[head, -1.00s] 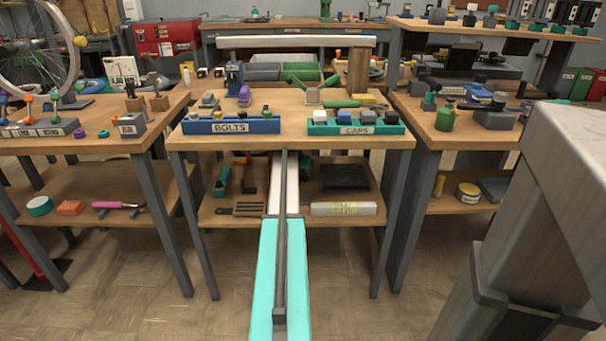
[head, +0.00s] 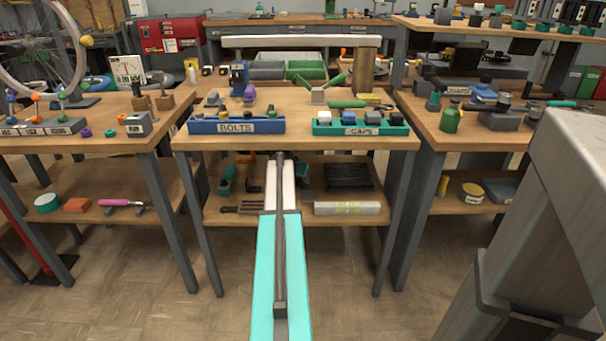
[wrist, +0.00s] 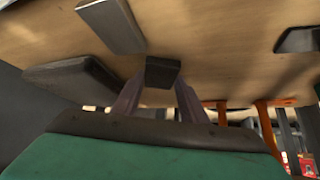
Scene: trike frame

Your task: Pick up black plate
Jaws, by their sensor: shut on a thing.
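In the wrist view my gripper (wrist: 160,88) has its two fingers closed on a small dark piece, the black plate (wrist: 162,72). It shows end-on between the fingertips, with the wooden shelf surface behind it. I cannot tell whether it touches the shelf. In the head view my teal and white arm reaches toward the lower shelf of the middle bench, and the gripper and plate are hidden behind it.
The lower shelf (head: 300,217) holds a ribbed black slab (head: 348,177) and a pale wrapped block (head: 347,208) right of my arm, with tools at left. Above are a blue BOLTS bin (head: 236,127) and a green CAPS bin (head: 360,130). A dark slab (wrist: 75,80) is close left in the wrist view.

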